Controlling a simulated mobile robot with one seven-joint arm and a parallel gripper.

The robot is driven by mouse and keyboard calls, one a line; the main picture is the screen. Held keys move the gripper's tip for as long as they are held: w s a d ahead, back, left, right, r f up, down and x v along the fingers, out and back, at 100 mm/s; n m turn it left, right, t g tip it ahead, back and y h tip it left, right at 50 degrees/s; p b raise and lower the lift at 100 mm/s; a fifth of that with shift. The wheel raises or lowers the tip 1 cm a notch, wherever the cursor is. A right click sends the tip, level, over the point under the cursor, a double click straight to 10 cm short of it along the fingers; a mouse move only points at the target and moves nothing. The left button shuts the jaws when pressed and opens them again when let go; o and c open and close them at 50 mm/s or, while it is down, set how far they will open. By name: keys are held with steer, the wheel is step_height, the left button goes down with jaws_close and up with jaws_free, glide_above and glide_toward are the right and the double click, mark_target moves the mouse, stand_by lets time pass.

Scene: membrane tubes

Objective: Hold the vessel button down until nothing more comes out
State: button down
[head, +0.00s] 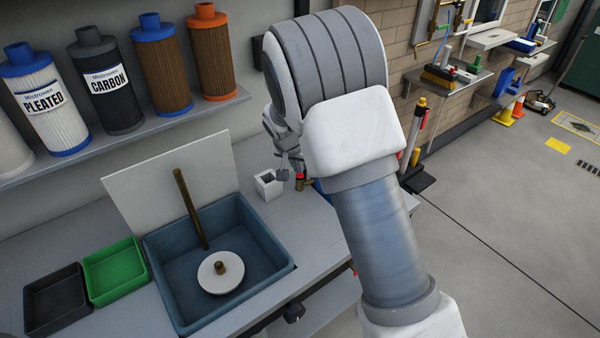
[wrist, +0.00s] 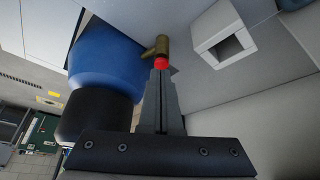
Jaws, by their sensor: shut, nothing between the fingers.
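The vessel is a blue cylinder with a black end, large at the left of the wrist view (wrist: 105,68). In the head view only a sliver of its blue side (head: 322,190) shows behind my arm. A brass fitting (wrist: 161,45) on it carries the red button (wrist: 161,63); the button also shows in the head view (head: 299,176). My gripper (wrist: 160,74) is shut and empty. Its fingertips line up with the red button and overlap its edge in the wrist view. I cannot tell whether they touch or press it. No outflow is visible.
A white open-topped box (head: 267,186) stands beside the fitting. A blue basin (head: 250,210) with a white disc and brass rod, a green tray (head: 115,272) and a black tray (head: 55,300) sit to the left. Filter cartridges line the shelf (head: 120,138) above.

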steer(key=shift+p+v, duration=0.45)
steer(key=shift+v, duration=1.4)
steer(key=shift+a, duration=0.1)
steer(key=s+d+r+n+y+p, duration=0.1)
steer(key=s+d+r, duration=0.4)
steer(key=s+r, duration=0.3)
steer(key=s+d+r+p, duration=0.2)
steer(key=s+d+r, duration=0.3)
steer(key=r, duration=0.5)
steer(key=s+d+r+n+p, duration=0.1)
steer(key=s+r, duration=0.2)
steer(key=s, duration=0.7)
steer(key=s+d+r+n+p, duration=0.1)
steer(key=s+d+r, duration=0.1)
steer(key=s, duration=0.8)
steer(key=shift+r+n+t+y, duration=0.3)
steer(key=shift+r+n, duration=0.1)
steer(key=shift+r, duration=0.25)
